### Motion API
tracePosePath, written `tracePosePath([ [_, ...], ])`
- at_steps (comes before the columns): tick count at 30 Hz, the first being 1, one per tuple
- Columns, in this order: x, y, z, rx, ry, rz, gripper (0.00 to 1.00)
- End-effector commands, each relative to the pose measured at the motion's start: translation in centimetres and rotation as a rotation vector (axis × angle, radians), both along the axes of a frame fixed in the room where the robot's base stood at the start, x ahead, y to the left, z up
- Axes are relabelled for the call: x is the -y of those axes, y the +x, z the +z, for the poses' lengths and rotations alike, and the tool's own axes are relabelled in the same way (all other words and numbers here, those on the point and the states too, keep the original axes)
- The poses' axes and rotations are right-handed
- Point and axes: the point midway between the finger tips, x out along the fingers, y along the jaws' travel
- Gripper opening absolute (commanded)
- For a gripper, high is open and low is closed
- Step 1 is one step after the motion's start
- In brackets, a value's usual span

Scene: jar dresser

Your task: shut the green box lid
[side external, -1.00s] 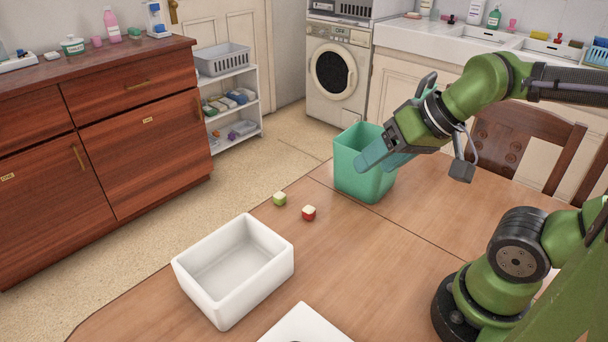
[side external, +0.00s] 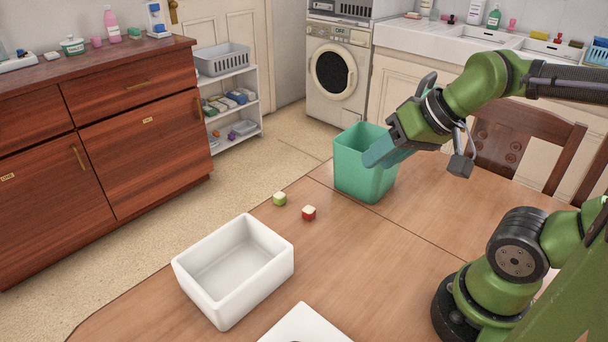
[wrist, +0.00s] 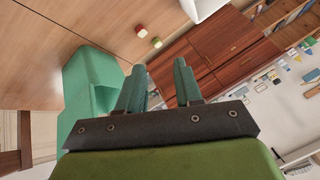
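The green box (side external: 362,183) stands upright on the wooden table, near its far edge in the side view. Its top looks open there, and I cannot make out a separate lid. My gripper (side external: 376,153) is at the box's upper right, its teal fingers overlapping the rim in the picture; I cannot tell whether they touch it. In the wrist view the box (wrist: 88,72) is to the left of my gripper (wrist: 160,78). The two fingers are apart with nothing between them. Part of the box is hidden behind the left finger and gripper body.
A green-and-white cube (side external: 279,199) and a red-and-white cube (side external: 309,213) lie left of the box. An empty white bin (side external: 215,304) stands nearer the front, beside a partly visible white object (side external: 300,325). A wooden chair (side external: 525,140) is behind the table. The table's middle is clear.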

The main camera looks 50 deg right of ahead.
Motion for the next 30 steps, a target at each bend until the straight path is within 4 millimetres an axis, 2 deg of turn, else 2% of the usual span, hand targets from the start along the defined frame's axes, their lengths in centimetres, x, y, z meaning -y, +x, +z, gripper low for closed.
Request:
tracePosePath([
  [1, 2.1, 0.7, 0.9, 0.012, 0.023, -0.076, 0.27],
  [2, 3.7, 1.0, 1.8, 0.016, 0.054, -0.143, 0.22],
  [5, 10.6, 0.7, 5.4, 0.002, 0.289, -0.526, 0.07],
  [6, 13.2, -0.1, 6.7, -0.007, 0.409, -0.695, 0.01],
  [9, 18.6, -2.9, 9.6, -0.022, 0.71, -1.094, 0.0],
  [12, 22.4, -6.4, 12.0, -0.035, 1.017, -1.452, 0.0],
  [15, 24.3, -9.3, 13.9, -0.057, 1.291, -1.725, 0.0],
  [18, 24.5, -10.7, 15.2, -0.105, 1.494, -1.892, 0.0],
  [21, 23.9, -10.9, 15.7, -0.162, 1.607, -1.982, 0.0],
  [25, 23.5, -10.7, 15.5, -0.198, 1.662, -2.03, 0.0],
  [30, 23.3, -9.4, 14.1, -0.205, 1.662, -2.033, 0.0],
])
